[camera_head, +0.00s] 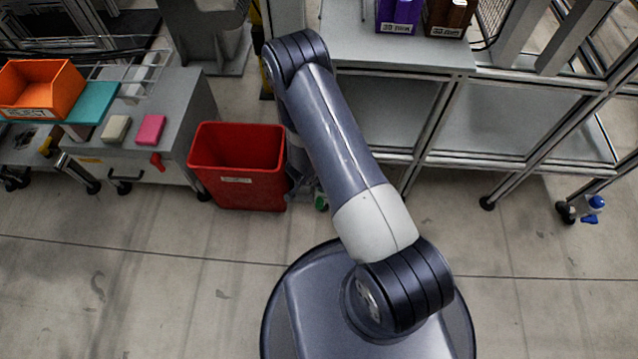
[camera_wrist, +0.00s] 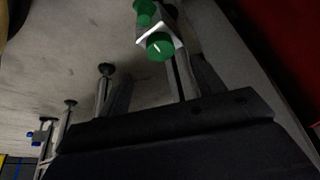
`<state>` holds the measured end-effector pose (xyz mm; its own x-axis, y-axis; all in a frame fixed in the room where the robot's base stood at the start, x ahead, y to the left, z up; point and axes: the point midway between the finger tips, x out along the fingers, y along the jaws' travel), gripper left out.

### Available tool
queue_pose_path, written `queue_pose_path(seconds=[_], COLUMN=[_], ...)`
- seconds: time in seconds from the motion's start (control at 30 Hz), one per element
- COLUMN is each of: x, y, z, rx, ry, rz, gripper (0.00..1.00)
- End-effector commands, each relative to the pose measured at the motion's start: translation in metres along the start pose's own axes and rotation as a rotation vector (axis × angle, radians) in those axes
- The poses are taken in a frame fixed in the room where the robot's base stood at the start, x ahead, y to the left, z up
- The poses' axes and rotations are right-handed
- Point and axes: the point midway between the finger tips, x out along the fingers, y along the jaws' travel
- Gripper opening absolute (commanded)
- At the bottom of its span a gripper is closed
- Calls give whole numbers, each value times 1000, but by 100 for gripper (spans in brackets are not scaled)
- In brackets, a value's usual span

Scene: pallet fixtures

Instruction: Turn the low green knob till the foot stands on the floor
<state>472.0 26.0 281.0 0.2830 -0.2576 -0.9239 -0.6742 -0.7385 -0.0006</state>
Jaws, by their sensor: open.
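The low green knob (camera_wrist: 160,46) shows in the wrist view, at a white plate on a metal post. A second green part (camera_wrist: 145,9) lies beyond it, near the picture's top edge. A bit of green (camera_head: 321,203) also shows in the head view, low beside the red bin and next to my gripper (camera_head: 303,188). My gripper is open and mostly hidden by my arm. It appears apart from the knob, with nothing seen between its jaws. I cannot tell whether the foot touches the floor.
A red bin (camera_head: 236,170) stands close to the left of my gripper. A metal shelf frame (camera_head: 425,125) rises behind and right. A blue knob (camera_head: 594,203) sits low at its far right leg. The floor in front (camera_head: 540,260) is clear.

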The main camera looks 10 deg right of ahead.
Motion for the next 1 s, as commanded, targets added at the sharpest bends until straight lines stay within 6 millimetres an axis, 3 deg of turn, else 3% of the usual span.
queue_pose_path(seconds=[0.03,0.2,0.4,0.83,1.0], x=[15,48,76,85,85], y=[1,1,0,0,0], z=[2,2,1,0,0], rx=[1,0,-1,-2,-2], ry=[-1,0,0,0,0], rz=[2,1,0,-1,-1], gripper=[64,64,64,64,52])
